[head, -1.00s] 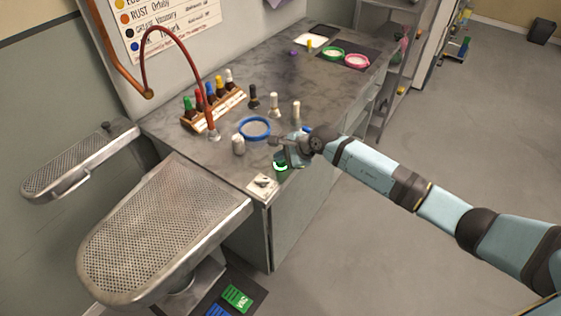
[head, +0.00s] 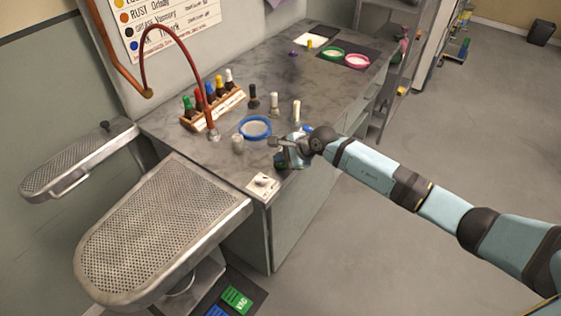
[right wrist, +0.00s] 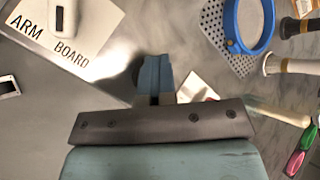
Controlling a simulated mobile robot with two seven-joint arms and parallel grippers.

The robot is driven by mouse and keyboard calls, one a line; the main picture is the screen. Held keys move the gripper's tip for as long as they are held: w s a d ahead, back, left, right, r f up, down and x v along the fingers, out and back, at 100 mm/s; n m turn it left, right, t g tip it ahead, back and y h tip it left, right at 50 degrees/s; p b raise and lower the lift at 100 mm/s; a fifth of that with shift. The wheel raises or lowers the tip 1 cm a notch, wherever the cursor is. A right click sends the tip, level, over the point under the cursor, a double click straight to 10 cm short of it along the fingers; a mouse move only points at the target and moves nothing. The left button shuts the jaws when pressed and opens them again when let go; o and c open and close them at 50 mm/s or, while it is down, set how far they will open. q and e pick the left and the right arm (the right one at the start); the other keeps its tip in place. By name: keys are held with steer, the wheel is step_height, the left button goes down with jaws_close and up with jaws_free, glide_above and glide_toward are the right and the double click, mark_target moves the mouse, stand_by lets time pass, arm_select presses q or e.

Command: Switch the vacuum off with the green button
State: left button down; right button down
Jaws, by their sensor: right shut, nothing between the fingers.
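My right gripper (head: 290,157) is shut and empty, low over the near right edge of the counter. Its closed blue-grey fingers show in the right wrist view (right wrist: 157,72). A small dark green piece (head: 280,160) shows at the fingertips in the head view; the gripper hides most of it, so I cannot tell if they touch. A green pad marked VAC (head: 237,298) lies low at the bottom of the head view, well away from the gripper. My left gripper is out of view.
A white ARM BOARD card with a white switch (head: 263,182) lies left of the gripper. A blue-rimmed dish (head: 254,128), a bottle rack (head: 212,108) and loose bottles stand behind on the counter (head: 190,138). A perforated board (head: 160,225) is at front left.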

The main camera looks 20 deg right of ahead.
mark_target(281, 164)
steer(key=shift+r, duration=0.1)
stand_by(0.3)
steer(key=shift+r, duration=0.1)
steer(key=shift+r+p, duration=1.65)
steer(key=shift+r, duration=1.4)
